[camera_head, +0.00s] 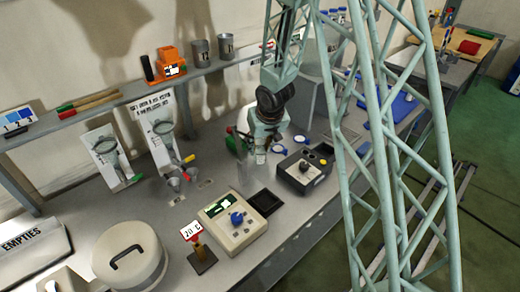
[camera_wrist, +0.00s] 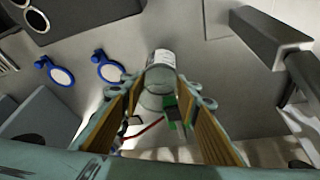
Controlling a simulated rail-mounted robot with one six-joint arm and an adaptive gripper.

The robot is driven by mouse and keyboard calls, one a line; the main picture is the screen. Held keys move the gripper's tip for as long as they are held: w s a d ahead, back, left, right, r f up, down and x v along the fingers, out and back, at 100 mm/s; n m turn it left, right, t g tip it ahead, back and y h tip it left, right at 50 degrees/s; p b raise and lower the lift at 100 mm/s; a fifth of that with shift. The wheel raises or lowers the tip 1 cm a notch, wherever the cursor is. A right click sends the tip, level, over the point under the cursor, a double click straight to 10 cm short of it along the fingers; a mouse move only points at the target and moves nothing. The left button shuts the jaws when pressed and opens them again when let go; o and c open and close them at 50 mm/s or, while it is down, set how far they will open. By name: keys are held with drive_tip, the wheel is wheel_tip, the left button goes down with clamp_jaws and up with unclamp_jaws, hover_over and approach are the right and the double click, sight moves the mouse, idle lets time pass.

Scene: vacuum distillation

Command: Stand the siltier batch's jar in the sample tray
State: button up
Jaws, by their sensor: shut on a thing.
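My gripper (camera_head: 262,152) is low over the bench in the head view. In the wrist view its two padded fingers (camera_wrist: 163,100) close around a clear, pale jar (camera_wrist: 161,62) with a whitish band at its far end. How silty its contents are cannot be told. In the head view the arm largely hides what the gripper holds; a faint glassy shape (camera_head: 248,176) shows just below and left of it. A blue tray (camera_head: 398,108) lies farther back on the right, partly behind the lattice frame. Whether it is the sample tray cannot be told.
A dark box with a knob (camera_head: 304,172) and two blue-rimmed discs (camera_head: 279,148) are close to my gripper. A pale instrument (camera_head: 232,222), a black square (camera_head: 265,202) and a small sign (camera_head: 193,232) stand nearer. Two glass funnels on boards (camera_head: 106,152) stand left.

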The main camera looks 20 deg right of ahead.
drive_tip(key=shift+f, duration=0.2)
drive_tip(key=o, duration=0.9)
drive_tip(key=shift+r, duration=0.25)
drive_tip(key=shift+p+v, duration=0.7)
drive_tip(key=shift+v, duration=0.4)
drive_tip(key=shift+p+v, duration=3)
drive_tip(key=shift+v, duration=1.85)
